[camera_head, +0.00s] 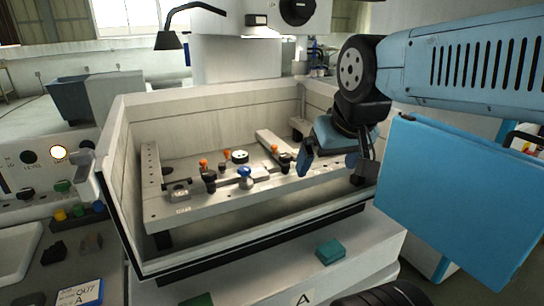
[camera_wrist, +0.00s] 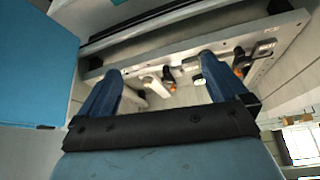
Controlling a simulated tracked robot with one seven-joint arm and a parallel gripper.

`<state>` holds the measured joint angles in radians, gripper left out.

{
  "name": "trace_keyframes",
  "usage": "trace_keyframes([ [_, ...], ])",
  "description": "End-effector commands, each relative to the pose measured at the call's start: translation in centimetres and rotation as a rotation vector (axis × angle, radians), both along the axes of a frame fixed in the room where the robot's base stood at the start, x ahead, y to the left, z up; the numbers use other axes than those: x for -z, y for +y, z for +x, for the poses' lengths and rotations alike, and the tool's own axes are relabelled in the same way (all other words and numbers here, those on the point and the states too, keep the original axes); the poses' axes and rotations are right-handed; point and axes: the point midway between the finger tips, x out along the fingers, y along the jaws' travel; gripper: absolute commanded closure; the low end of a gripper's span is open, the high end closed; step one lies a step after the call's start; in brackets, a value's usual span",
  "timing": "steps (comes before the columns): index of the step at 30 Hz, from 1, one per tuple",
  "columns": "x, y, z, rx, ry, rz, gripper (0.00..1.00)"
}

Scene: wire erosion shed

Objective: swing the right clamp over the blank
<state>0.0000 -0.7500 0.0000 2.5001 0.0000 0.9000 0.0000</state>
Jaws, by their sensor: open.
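The right clamp has a pale arm (camera_head: 271,141), an orange knob (camera_head: 275,149) and a dark knob (camera_head: 285,161). Its arm points back and left. I cannot make out the blank for certain; small metal parts and a blue knob (camera_head: 245,171) lie left of the clamp. My gripper (camera_head: 329,166) is open and empty, above the right end of the work frame and right of the clamp. In the wrist view, my gripper (camera_wrist: 160,66) has both fingers apart, with an orange-knobbed clamp (camera_wrist: 167,80) seen between them, further off.
The work frame (camera_head: 150,187) sits inside a walled tank (camera_head: 119,170). A left clamp with an orange knob (camera_head: 203,163) stands on it. A blue panel (camera_head: 455,200) is close on the right. A teal block (camera_head: 330,252) lies on the front ledge. A lamp (camera_head: 168,40) hangs behind.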

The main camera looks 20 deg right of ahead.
Motion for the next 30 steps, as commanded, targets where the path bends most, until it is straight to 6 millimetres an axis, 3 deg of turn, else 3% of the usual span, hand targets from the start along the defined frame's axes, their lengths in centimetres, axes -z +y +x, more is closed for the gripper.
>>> trace_keyframes([
  [14,0.0,0.0,0.0,0.0,0.0,0.0,0.0],
  [20,-0.5,0.0,0.9,0.017,0.015,0.001,0.19],
  [30,-2.7,0.6,8.1,0.143,0.123,0.013,0.5],
])
